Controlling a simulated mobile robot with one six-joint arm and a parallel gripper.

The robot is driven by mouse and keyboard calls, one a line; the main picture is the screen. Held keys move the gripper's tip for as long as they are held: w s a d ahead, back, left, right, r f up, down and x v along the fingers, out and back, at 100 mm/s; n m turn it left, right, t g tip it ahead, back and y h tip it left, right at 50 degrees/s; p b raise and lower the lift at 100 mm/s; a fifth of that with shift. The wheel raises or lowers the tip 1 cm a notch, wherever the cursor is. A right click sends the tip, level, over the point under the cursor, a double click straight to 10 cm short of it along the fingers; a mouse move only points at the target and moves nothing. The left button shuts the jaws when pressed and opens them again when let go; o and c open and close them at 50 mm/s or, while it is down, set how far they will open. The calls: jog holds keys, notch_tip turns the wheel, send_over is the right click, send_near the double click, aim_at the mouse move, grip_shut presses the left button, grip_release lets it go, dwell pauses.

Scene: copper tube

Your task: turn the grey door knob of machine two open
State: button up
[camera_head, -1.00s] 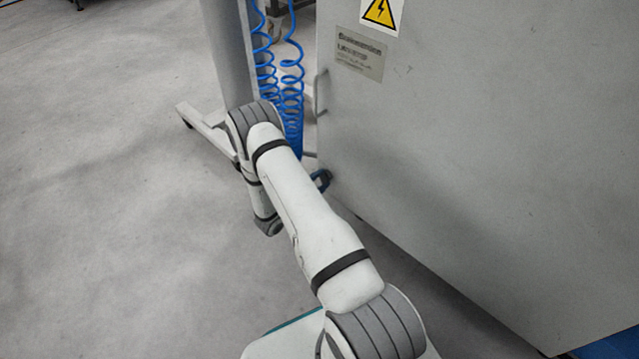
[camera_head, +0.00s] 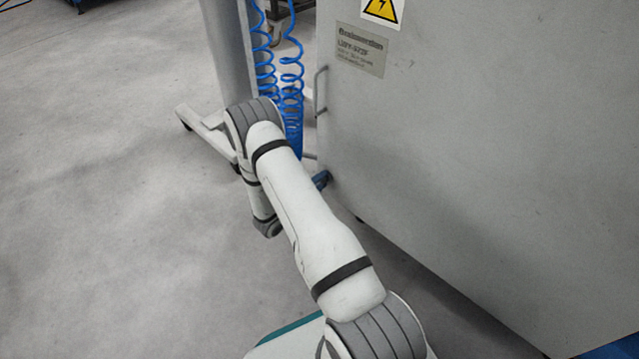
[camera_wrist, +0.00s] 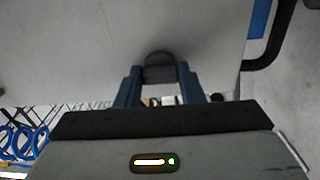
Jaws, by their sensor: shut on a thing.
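In the wrist view a dark grey knob (camera_wrist: 159,68) stands out from a grey machine panel (camera_wrist: 90,50). My gripper (camera_wrist: 158,80) has its two blue fingers on either side of the knob, shut on it. There my gripper (camera_head: 322,179) is mostly hidden behind my arm, at the machine's left lower edge, and the knob cannot be seen.
Blue coiled hoses (camera_head: 291,100) hang beside a grey post (camera_head: 226,60) with a floor foot, close behind my arm. A thin bar handle (camera_head: 320,92) is on the machine's left edge. A dark bent bar (camera_wrist: 268,45) shows at the wrist view's right. The floor at left is clear.

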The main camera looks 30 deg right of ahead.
dwell(0.3)
jog(key=o, duration=1)
jog(key=p+v, duration=0.2)
jog(key=v, duration=0.6)
jog(key=shift+d, duration=0.1)
jog(key=s+d+r+m+g+y+p, duration=0.1)
jog(key=s+r+m+g+y+p, duration=0.3)
jog(key=r, duration=0.8)
jog(key=s+r+n+g+h+p, duration=0.15)
jog(key=r+p, duration=0.45)
jog(key=r, duration=0.6)
jog(key=s+d+r+m+g+y+p, duration=0.15)
jog(key=s+r+g+y+p, duration=0.35)
jog(key=r, duration=0.7)
jog(key=s+a+r+t+y+p, duration=0.2)
jog(key=r+p, duration=0.4)
jog(key=r, duration=0.5)
jog(key=s+a+r+t+y+p, duration=0.2)
jog(key=s+a+r+y+p, duration=0.2)
jog(key=r, duration=0.7)
jog(key=s+a+r+t+y+p, duration=0.3)
jog(key=s+a+r+p, duration=0.2)
jog(key=s+r+p, duration=0.2)
jog(key=shift+a+r+y+p, duration=0.15)
jog(key=shift+r+p, duration=0.55)
jog(key=shift+r, duration=0.3)
jog(key=shift+a+r+y+p, duration=0.1)
jog(key=shift+a+r+p, duration=0.1)
jog(key=shift+r+p, duration=0.7)
